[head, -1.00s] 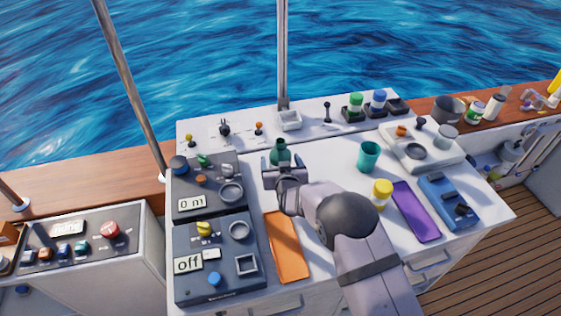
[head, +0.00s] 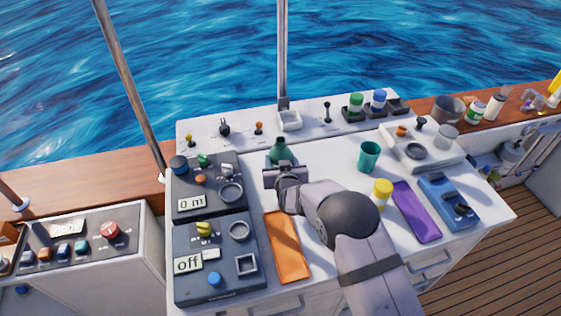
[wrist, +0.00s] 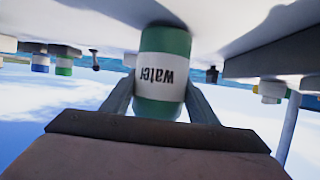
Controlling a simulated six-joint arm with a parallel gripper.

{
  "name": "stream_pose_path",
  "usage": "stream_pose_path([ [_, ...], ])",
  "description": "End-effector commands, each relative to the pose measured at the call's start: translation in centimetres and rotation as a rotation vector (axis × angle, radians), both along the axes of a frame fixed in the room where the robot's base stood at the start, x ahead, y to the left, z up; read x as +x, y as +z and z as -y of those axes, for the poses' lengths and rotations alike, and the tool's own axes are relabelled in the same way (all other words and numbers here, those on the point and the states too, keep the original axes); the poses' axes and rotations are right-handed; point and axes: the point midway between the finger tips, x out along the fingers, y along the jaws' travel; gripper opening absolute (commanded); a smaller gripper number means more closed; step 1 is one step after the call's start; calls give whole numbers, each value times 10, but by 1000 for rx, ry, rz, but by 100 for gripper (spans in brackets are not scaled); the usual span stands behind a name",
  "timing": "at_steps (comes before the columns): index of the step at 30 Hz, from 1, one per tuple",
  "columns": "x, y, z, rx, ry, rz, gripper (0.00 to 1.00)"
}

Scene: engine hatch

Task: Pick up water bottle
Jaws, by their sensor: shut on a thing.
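The water bottle (head: 280,148) is dark green and stands upright on the white worktop in the head view, just beyond my gripper. In the wrist view the bottle (wrist: 163,72) shows upside down, with a white label reading "water". My gripper (wrist: 162,108) has one finger on each side of the bottle and is shut on it. In the head view my gripper (head: 282,165) covers the bottle's lower part, so whether its base touches the worktop is hard to tell.
Dark control panels (head: 205,203) lie to the left. An orange tray (head: 287,247) lies in front, left of my arm. A teal cup (head: 369,157), a yellow-lidded jar (head: 381,194) and a purple tray (head: 416,212) are to the right. A raised ledge (head: 240,138) with small levers runs behind.

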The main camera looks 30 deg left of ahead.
Motion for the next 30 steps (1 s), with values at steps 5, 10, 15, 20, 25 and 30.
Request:
stream_pose_path([
  [5,1,10,-1,4,0,4,22],
  [10,1,21,-1,4,0,6,22],
  [15,1,35,-1,5,0,5,22],
  [20,1,49,0,4,0,4,22],
  [25,1,63,-1,4,0,4,22],
  [30,0,75,-1,3,0,4,22],
])
